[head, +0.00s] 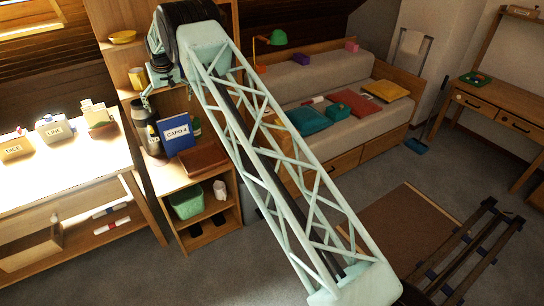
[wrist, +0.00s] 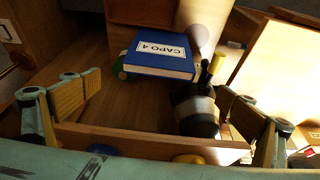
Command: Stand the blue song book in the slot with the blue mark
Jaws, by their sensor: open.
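The blue song book (head: 177,136), labelled "CAPO 4", stands on top of the wooden shelf unit at the left in the head view. It also shows in the wrist view (wrist: 160,66), up ahead between my fingers and apart from them. My gripper (wrist: 162,105) is open and empty, its padded fingers wide apart. In the head view my gripper (head: 150,88) hangs above and left of the book. A blue spot (wrist: 105,150) and a yellow spot show at a wooden strip low in the wrist view. I cannot make out the slot with the blue mark.
A dark bottle (head: 153,141) with a pale band stands close left of the book. A green bin (head: 187,204) sits on the shelf below. A bright table (head: 60,170) stands left.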

